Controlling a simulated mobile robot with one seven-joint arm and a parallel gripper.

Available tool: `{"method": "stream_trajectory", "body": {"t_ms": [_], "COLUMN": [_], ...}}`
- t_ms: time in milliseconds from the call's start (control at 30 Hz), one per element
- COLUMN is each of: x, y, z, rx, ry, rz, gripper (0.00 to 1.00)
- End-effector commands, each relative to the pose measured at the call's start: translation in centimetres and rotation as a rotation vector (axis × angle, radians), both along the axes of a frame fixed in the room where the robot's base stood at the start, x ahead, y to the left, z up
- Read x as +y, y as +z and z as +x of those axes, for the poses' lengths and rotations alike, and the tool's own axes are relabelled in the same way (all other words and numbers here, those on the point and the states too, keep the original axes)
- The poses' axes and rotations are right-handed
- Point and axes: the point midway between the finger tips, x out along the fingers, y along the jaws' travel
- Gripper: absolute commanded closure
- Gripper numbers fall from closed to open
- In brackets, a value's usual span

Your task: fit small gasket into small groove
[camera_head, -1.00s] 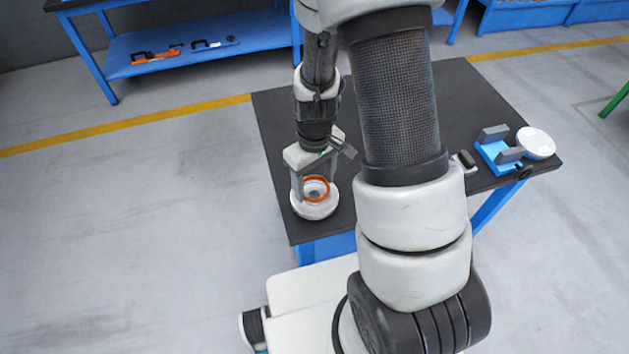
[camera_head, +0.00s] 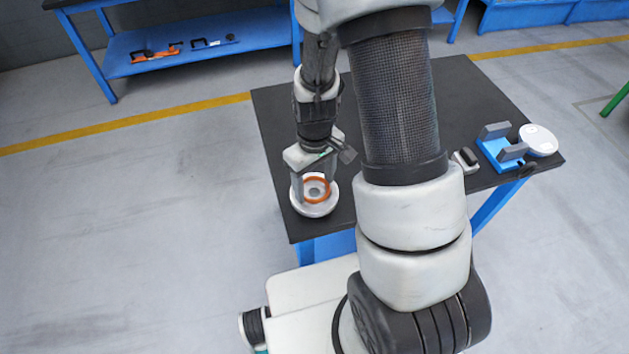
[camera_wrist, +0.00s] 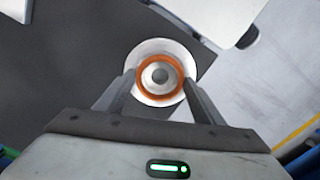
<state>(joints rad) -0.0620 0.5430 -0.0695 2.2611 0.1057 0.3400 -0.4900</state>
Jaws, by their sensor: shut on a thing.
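The small gasket is an orange ring (camera_wrist: 160,94), held between the fingertips of my gripper (camera_wrist: 159,88) in the wrist view. It also shows in the head view (camera_head: 316,201), where my gripper (camera_head: 314,190) points down over the shell. The white round flanged shell (camera_wrist: 146,51) lies beneath the ring, with a grey round hub at its centre. In the head view the shell (camera_head: 318,210) sits at the table's near left corner. The ring looks roughly centred over the shell. I cannot tell whether it touches the shell, and the small groove cannot be made out.
The dark table top (camera_head: 272,117) is clear behind and left of my gripper. A blue holder with grey blocks (camera_head: 494,152), a white round lid (camera_head: 539,140) and a small grey-black item (camera_head: 465,158) are at its right. The table edge is close to the shell.

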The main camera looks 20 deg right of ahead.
Motion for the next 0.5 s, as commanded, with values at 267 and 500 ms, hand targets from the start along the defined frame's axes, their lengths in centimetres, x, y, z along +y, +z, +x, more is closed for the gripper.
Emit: {"method": "stream_trajectory", "body": {"t_ms": [267,500], "x": [0.00,0.01], "y": [-0.81,-0.70], "z": [0.02,0.01], "rx": [0.000,0.000], "ry": [0.000,0.000], "rz": [0.000,0.000], "gripper": [0.67,0.16]}}
